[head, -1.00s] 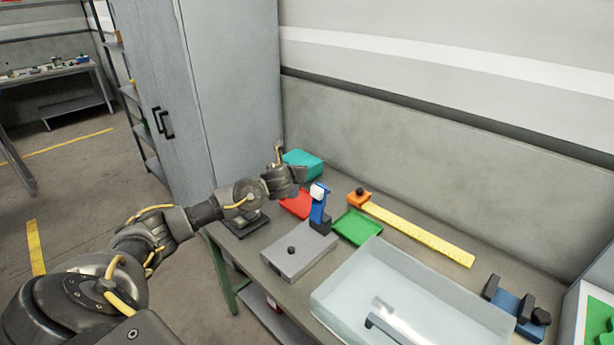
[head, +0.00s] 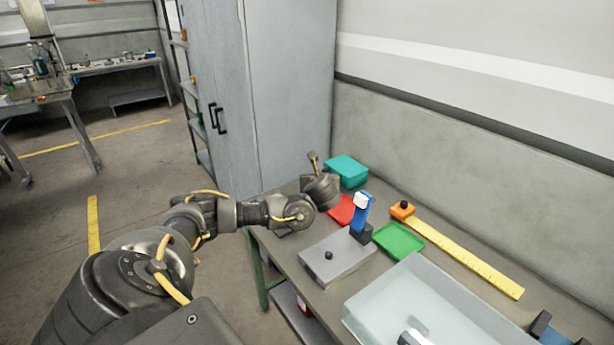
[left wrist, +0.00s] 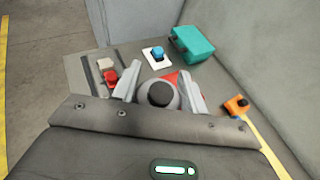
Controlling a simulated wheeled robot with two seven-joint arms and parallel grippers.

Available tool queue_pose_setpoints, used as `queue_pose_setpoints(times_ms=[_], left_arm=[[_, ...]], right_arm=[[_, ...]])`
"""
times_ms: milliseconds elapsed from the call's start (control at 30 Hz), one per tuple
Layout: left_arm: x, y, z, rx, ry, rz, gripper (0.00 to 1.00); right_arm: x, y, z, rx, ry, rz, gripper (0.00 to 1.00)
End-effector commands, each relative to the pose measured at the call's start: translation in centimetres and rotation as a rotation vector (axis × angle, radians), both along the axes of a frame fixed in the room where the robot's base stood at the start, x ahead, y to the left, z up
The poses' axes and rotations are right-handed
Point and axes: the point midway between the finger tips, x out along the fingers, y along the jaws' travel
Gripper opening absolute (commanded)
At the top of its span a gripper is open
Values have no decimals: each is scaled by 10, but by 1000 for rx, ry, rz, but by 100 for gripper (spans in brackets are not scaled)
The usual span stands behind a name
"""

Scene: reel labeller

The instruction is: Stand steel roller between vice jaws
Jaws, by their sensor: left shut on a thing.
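My left gripper (left wrist: 158,88) is shut on a grey round piece with a dark end (left wrist: 160,95), which looks like the steel roller seen end-on. In the head view the left gripper (head: 322,188) is over the far left end of the bench, near the teal box (head: 347,170); the roller cannot be made out there. The vice (head: 558,332), blue with dark jaws, is at the lower right edge, partly cut off and far from the gripper. My right gripper is out of view.
A clear bin (head: 372,318), grey plate with a black knob (head: 335,262), blue-and-white upright tool (head: 361,212), green tray (head: 398,241), red tray (head: 340,210) and yellow rule (head: 465,262) lie between gripper and vice. A wall runs behind; a grey cabinet (head: 280,90) stands beyond the bench.

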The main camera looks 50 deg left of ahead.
Motion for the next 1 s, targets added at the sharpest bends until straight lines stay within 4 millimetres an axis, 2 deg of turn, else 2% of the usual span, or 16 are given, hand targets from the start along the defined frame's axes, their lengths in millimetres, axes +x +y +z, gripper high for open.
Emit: queue_pose_setpoints(times_ms=[267, 433, 567, 667, 700, 800, 1000], left_arm=[[8, -87, 28, -1, -6, -193, 8], [5, -154, 49, -4, -6, -348, 8], [-4, -209, 64, -8, -6, -482, 8], [-17, -251, 72, -13, -7, -591, 8], [-24, -267, 72, -15, -9, -634, 7], [-40, -298, 63, -13, -10, -726, 8], [-57, -320, 44, -2, -6, -804, 8]], right_arm=[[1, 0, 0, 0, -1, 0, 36], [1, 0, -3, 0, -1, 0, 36], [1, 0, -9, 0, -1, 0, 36], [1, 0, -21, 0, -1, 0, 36], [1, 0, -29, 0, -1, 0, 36], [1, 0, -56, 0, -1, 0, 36], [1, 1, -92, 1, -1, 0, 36]])
